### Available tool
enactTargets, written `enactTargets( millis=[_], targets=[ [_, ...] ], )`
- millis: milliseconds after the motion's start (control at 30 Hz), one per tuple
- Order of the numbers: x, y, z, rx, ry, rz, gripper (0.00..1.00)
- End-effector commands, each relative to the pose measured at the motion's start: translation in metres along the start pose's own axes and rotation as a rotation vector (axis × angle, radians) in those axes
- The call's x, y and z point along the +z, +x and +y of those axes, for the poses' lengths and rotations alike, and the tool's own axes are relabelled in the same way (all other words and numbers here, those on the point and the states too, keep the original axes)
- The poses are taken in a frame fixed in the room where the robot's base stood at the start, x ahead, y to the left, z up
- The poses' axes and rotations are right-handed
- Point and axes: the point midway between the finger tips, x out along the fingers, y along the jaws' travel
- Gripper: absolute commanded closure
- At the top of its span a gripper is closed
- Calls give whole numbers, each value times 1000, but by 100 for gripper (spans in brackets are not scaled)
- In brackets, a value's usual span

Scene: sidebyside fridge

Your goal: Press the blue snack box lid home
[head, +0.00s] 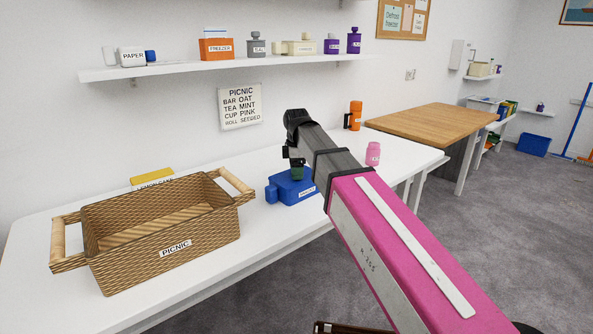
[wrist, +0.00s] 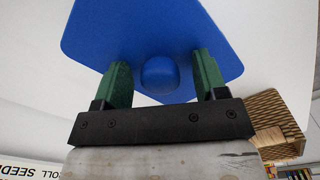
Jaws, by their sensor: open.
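The blue snack box (head: 293,187) stands on the white table to the right of the wicker basket, with a label on its front. Its blue lid (wrist: 150,35) fills the upper middle of the wrist view, with a rounded blue knob (wrist: 160,75). My gripper (head: 297,172) is over the box, pointing down. In the wrist view its green fingers (wrist: 163,78) are open, one on each side of the knob and apart from it. My arm hides part of the box in the head view. I cannot tell whether the lid is fully seated.
The wicker basket (head: 175,250) labelled PICNIC stands on the left, with a yellow box (head: 152,178) behind it. A pink container (head: 373,153) and an orange flask (head: 354,115) are to the right. A shelf (head: 230,66) with several containers hangs above. The white table's (head: 60,315) front is clear.

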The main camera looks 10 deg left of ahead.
Motion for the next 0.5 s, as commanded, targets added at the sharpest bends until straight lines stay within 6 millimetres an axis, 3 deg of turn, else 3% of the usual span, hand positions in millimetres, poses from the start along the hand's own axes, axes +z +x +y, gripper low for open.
enactTargets(
  millis=[167,500],
  targets=[
    [0,-13,1,2,0,0,34],
    [0,-69,1,2,0,0,34]
  ],
)
